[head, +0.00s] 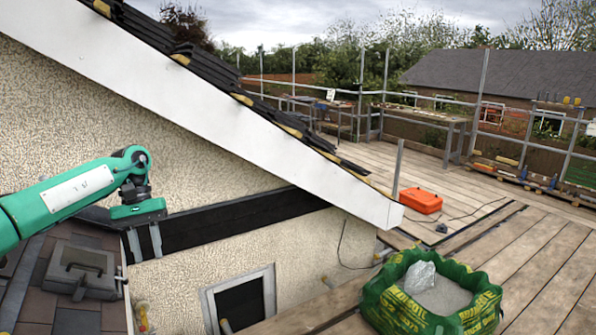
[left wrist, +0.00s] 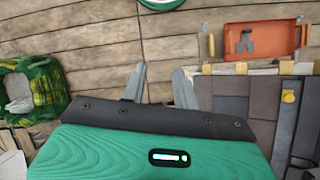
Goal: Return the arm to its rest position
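My left arm (head: 75,190) is green and comes in from the left in the head view, in front of the pebbled wall. My left gripper (head: 148,256) points down, just right of the brown tiles. Its two grey fingers are apart with nothing between them. In the left wrist view the gripper (left wrist: 160,68) also shows open and empty, with bare planks beyond the fingertips. My right gripper is in neither view.
Brown tiles (head: 75,322) carry a dark handled object (head: 82,268) at lower left. The white sloping roof board (head: 200,95) passes above my gripper. A green sand bag (head: 395,318) and an orange case (head: 421,201) stand on the planks. An orange tray (left wrist: 290,42) shows near the gripper.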

